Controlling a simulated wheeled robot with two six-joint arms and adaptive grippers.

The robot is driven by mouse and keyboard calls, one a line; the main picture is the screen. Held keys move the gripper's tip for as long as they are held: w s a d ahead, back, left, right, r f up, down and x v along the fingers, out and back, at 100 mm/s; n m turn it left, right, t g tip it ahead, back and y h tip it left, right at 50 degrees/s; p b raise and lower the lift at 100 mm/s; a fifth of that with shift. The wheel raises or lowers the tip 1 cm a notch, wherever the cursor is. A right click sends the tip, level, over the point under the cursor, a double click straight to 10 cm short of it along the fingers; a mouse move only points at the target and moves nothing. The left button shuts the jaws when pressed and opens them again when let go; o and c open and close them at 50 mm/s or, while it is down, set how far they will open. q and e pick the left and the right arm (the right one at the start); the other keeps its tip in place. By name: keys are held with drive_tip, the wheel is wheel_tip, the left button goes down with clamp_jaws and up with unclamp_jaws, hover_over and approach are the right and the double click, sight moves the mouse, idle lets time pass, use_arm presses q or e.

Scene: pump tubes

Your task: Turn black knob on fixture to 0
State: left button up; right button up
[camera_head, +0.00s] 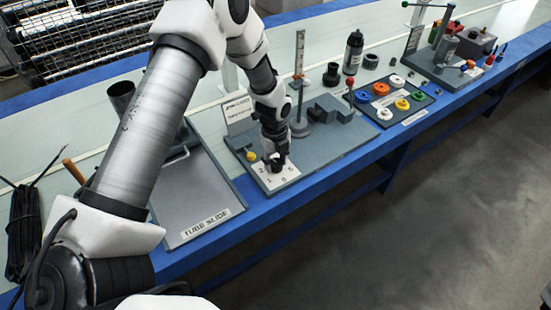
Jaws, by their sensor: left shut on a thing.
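The fixture is a grey board (318,148) on the blue-edged bench, with a white marked dial plate (262,179) at its front left corner. My left gripper (277,163) points down over this plate. It is shut on the black knob, which is mostly hidden by the fingers and too small to read its pointer direction. Dark letters or digits show on the plate just in front of the gripper, but I cannot read them surely. My right gripper is not in the view.
A yellow knob (250,156) sits just left of my gripper. A grey post stand (300,128) and stepped block (331,108) stand behind right. The tube slide board (190,200) lies left. A tray of coloured rings (425,101) is further right.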

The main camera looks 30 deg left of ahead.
use_arm(q)
drive_tip(key=n+p, duration=0.2)
drive_tip(key=n, duration=0.1)
drive_tip(key=shift+r, duration=0.15)
drive_tip(key=n+p, duration=0.2)
drive_tip(key=n, duration=0.2)
drive_tip(key=shift+s+n, duration=0.1)
drive_tip(key=shift+n, duration=0.3)
drive_tip(key=n+p, duration=0.2)
drive_tip(key=n, duration=0.2)
drive_tip(key=shift+d+p, duration=0.1)
drive_tip(key=shift+p, duration=0.2)
drive_tip(key=n+p, duration=0.2)
drive_tip(key=n, duration=0.3)
drive_tip(key=n+p, duration=0.2)
drive_tip(key=n, duration=0.2)
drive_tip(key=shift+n, duration=0.3)
drive_tip(key=n+p, duration=0.1)
drive_tip(key=n, duration=0.3)
drive_tip(key=shift+p, duration=0.4)
drive_tip(key=n+p, duration=0.1)
drive_tip(key=n, duration=0.4)
drive_tip(key=shift+p, duration=0.35)
drive_tip(key=shift+n+p, duration=0.6)
drive_tip(key=shift+n, duration=1.4)
